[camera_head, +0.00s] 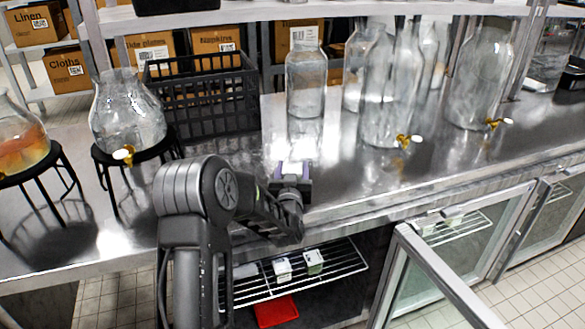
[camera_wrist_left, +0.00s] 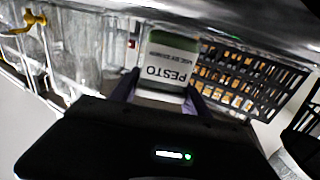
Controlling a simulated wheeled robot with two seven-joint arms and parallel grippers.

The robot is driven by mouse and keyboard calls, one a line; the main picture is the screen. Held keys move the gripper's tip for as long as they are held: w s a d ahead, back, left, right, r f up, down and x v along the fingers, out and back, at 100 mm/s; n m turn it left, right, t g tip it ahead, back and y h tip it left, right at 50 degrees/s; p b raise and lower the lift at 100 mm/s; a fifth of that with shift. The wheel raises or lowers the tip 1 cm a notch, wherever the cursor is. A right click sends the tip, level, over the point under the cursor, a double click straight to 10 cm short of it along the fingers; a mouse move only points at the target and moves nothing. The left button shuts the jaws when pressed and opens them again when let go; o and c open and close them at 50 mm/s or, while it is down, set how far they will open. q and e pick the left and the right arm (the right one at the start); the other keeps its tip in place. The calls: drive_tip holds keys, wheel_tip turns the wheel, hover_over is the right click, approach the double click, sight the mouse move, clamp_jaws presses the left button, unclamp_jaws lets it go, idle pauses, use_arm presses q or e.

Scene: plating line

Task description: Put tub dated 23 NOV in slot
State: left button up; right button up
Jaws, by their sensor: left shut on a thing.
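My left gripper (camera_head: 291,177) is above the steel counter near its front edge. It is shut on a tub with a white label. In the left wrist view the tub (camera_wrist_left: 168,62) sits between both fingers; its label reads PESTO upside down, with a smaller line whose date is too blurred to be sure of. In the head view only a small pale part of the tub shows. Two more tubs, one white (camera_head: 283,269) and one with green (camera_head: 314,262), stand on the wire shelf (camera_head: 345,268) under the counter. My right gripper is not in view.
A black crate (camera_head: 205,112) stands at the back of the counter. Glass jars (camera_head: 306,85) and dispensers (camera_head: 390,95) with taps stand behind and to the right. An open glass door (camera_head: 435,275) juts out at lower right. A red item (camera_head: 276,310) lies below the shelf.

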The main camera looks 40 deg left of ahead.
use_arm(q)
drive_tip(key=shift+f, duration=0.1)
drive_tip(key=o, duration=1.6)
drive_tip(key=shift+c, duration=0.2)
drive_tip(key=shift+r, duration=0.2)
drive_tip(key=b+v, duration=0.2)
drive_tip(key=v, duration=1)
drive_tip(key=shift+f, duration=0.1)
